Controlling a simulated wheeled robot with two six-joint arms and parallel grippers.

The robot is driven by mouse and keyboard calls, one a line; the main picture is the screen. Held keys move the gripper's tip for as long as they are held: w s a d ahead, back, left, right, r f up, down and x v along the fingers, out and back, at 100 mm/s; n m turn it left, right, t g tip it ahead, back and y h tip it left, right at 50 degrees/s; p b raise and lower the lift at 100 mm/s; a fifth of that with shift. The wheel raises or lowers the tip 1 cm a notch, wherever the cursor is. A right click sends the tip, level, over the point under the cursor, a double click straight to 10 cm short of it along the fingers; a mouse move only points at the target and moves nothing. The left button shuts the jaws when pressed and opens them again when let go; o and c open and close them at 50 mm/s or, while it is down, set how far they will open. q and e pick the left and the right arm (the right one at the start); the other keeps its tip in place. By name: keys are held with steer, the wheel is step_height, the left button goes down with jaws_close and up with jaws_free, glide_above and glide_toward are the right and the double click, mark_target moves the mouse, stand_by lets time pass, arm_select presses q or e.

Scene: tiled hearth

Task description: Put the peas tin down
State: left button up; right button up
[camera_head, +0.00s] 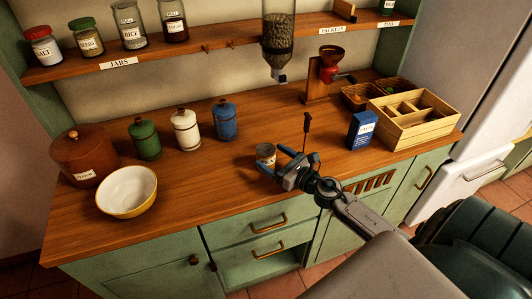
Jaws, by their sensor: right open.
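A small tin (266,153) with a pale label stands upright on the wooden counter, near its middle; I take it for the peas tin, but its label is too small to read. My right gripper (272,161) is open at the tin's near side, its blue fingers low over the counter. The tin's lower near side is partly hidden by the fingers, and I cannot tell whether they touch it. My left gripper is not in view.
A blue packet (362,131) and a divided wooden box (412,122) stand right of my gripper. Three canisters (186,130), a brown crock (84,158) and a yellow bowl (127,191) stand left. A dispenser (278,40) hangs above. Counter between canisters and tin is clear.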

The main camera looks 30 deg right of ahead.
mark_target(261, 150)
steer(key=shift+w+a+r+p, duration=0.1)
steer(key=shift+w+r+p, duration=0.05)
steer(key=shift+w+p, duration=0.2)
steer(key=p+x, duration=0.2)
steer(key=x, duration=0.1)
steer(key=shift+w+a+r, duration=0.1)
steer(key=shift+w, duration=0.15)
steer(key=shift+w+a, duration=0.15)
steer(key=shift+w, duration=0.35)
steer(key=c, duration=1.3)
